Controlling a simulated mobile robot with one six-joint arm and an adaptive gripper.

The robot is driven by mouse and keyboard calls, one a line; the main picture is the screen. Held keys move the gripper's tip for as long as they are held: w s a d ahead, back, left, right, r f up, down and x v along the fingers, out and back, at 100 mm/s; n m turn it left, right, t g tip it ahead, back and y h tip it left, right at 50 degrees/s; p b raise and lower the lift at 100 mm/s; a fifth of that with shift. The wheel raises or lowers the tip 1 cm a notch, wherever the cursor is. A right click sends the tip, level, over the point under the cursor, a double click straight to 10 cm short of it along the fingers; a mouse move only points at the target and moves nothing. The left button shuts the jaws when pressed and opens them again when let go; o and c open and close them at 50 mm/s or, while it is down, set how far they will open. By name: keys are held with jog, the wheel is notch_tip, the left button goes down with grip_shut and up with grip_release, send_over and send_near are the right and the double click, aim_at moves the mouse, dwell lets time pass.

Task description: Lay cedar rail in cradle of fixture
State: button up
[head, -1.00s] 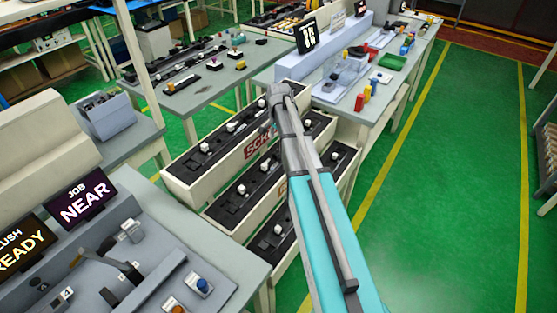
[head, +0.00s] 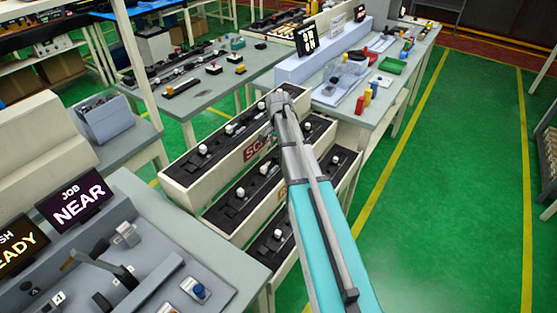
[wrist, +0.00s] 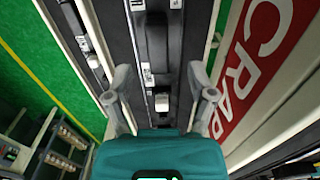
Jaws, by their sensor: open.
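I cannot pick out a cedar rail by look or label. My gripper (wrist: 162,102) is open in the wrist view, its two grey fingers apart above a dark strip (wrist: 158,50) with a white knob. Whether the fingers touch the strip, I cannot tell; nothing is visibly held. In the head view my arm hides most of the gripper. A grey station (head: 150,280) with levers and a blue button stands at lower left, under signs reading NEAR and part of READY. It may be the fixture; no cradle is clearly visible.
Pale bins (head: 215,160) with dark strips and white knobs stand under my arm, one with a red SCRAP label (wrist: 262,50). A grey table (head: 205,92) with small parts is behind. A bench (head: 385,85) with coloured parts is upper right. Green floor (head: 440,190) is clear at right.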

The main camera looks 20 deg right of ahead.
aim_at(278, 153)
jog(key=shift+s+f+b, duration=0.15)
jog(key=shift+f+b, duration=2)
jog(key=shift+f, duration=0.25)
grip_shut()
